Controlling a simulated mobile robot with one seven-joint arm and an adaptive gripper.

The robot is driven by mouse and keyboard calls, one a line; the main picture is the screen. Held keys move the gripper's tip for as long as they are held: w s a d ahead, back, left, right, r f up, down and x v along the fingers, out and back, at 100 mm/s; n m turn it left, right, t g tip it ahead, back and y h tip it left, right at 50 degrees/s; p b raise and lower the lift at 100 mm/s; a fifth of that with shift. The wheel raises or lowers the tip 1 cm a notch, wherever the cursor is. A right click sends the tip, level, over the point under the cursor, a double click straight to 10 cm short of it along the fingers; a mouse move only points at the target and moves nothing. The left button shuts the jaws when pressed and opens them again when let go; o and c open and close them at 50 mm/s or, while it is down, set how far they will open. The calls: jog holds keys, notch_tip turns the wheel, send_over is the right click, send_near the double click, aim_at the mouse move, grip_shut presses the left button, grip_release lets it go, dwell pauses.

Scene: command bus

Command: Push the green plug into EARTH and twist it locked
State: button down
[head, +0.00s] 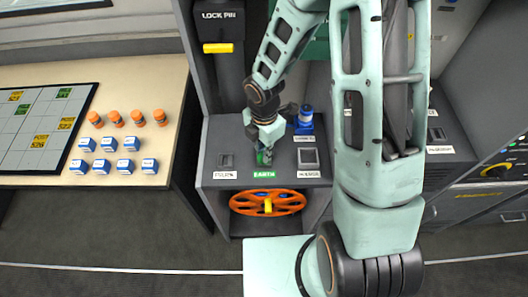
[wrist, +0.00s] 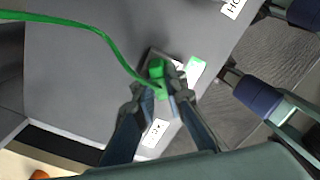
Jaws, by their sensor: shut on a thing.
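The green plug (head: 264,157) is between the fingers of my gripper (head: 265,148), directly behind the green EARTH label (head: 264,174) on the grey console top (head: 225,135). In the wrist view, my gripper (wrist: 165,92) is shut on the green plug (wrist: 157,69), and its green cable (wrist: 75,25) runs off to the upper left. The EARTH label (wrist: 196,68) shows just right of the plug. The plug is over a dark socket plate that my fingers and the plug mostly hide. I cannot tell how deep the plug is or its twist.
A blue plug-like part (head: 305,118) stands behind and right of my gripper. Sockets with white labels flank EARTH. An orange handwheel (head: 267,202) is below the console front. A yellow lock pin handle (head: 218,48) is at the back left. A table with blue and orange pieces is left.

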jog(key=c, duration=1.9)
grip_release()
jog(key=shift+f, duration=0.1)
notch_tip(320, 180, up, 12)
